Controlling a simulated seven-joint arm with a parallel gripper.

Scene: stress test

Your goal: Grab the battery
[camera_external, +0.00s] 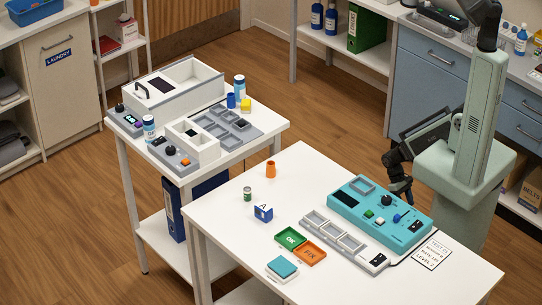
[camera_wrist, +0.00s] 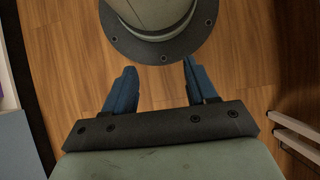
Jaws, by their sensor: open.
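A small dark green cylinder with a pale band (camera_external: 247,194), which looks like the battery, stands upright on the near white table (camera_external: 225,222) in the external view. It is left of the teal tester box (camera_external: 376,213) and behind a small blue block marked A (camera_external: 263,213). My gripper (camera_wrist: 159,65) is open in the wrist view, with its blue fingers wide apart and nothing between them. Wood floor and a round grey-green base with a dark bolted flange show beyond the fingers. No battery shows in the wrist view. My gripper is away from the cylinder.
An orange cup (camera_external: 271,169) stands behind the cylinder. Green OK (camera_external: 291,238) and orange FIX (camera_external: 310,253) trays, a grey slotted tray (camera_external: 345,240) and a teal-topped pad (camera_external: 282,269) lie nearer. A second table with boxes and bottles (camera_external: 149,127) stands at left.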

